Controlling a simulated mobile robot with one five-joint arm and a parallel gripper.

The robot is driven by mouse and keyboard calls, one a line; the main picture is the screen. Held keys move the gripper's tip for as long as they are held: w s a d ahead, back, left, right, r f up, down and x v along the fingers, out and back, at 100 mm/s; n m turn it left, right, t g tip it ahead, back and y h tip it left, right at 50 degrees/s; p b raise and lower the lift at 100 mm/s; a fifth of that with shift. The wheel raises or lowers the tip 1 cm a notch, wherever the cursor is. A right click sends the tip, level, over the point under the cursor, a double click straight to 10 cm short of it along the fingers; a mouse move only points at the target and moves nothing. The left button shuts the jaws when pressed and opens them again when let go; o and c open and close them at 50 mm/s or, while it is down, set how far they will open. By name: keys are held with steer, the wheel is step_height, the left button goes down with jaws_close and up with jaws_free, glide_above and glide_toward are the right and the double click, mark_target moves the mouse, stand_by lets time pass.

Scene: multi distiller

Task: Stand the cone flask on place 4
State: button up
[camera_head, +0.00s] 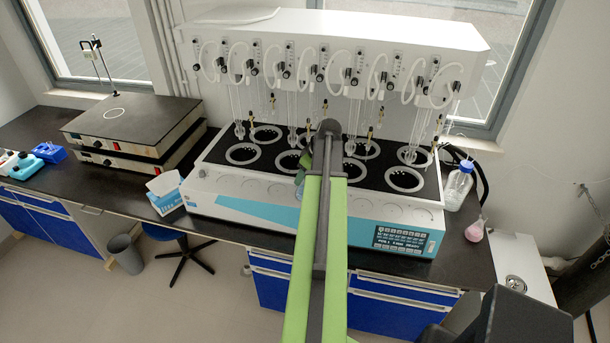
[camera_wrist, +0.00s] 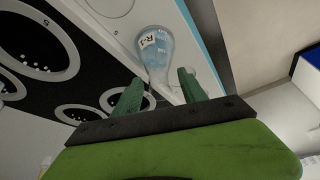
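A clear flask with blue liquid and a label reading R-1 (camera_wrist: 156,42) is on the white front ledge of the distiller in the wrist view. Its narrow neck points toward my gripper (camera_wrist: 160,78). The two green fingers are apart, one on each side of the neck, with gaps showing. In the head view my arm mostly hides this flask (camera_head: 299,191). A second flask, with pink liquid (camera_head: 474,231), stands on the dark bench right of the distiller. The distiller (camera_head: 215,203) has two rows of ringed places. A 5 is readable by one ring; I cannot read a 4.
Glass tubes hang above the rings at the back of the distiller. A bottle with a blue cap (camera_head: 458,187) stands at its right end. A white and blue box (camera_head: 164,190) and stacked hotplates (camera_head: 135,122) are to the left.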

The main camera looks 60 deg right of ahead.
steer(key=shift+r, duration=0.1)
steer(key=p+v, duration=1.1)
steer(key=v, duration=0.1)
steer(key=w+a+g+y, duration=0.1)
steer(key=w+a, duration=0.5)
steer(key=a, duration=0.3)
steer(key=w+a+f+g, duration=0.1)
steer(key=w+a, duration=0.6)
steer(key=a, duration=0.3)
steer(key=w+a+g+y, duration=0.1)
steer(key=w+a, duration=0.5)
steer(key=a, duration=0.3)
steer(key=w+a+n+g+h, duration=0.1)
steer(key=a, duration=2.8)
steer(key=shift+a+f+g+h, duration=0.3)
steer(key=shift+a+f, duration=0.1)
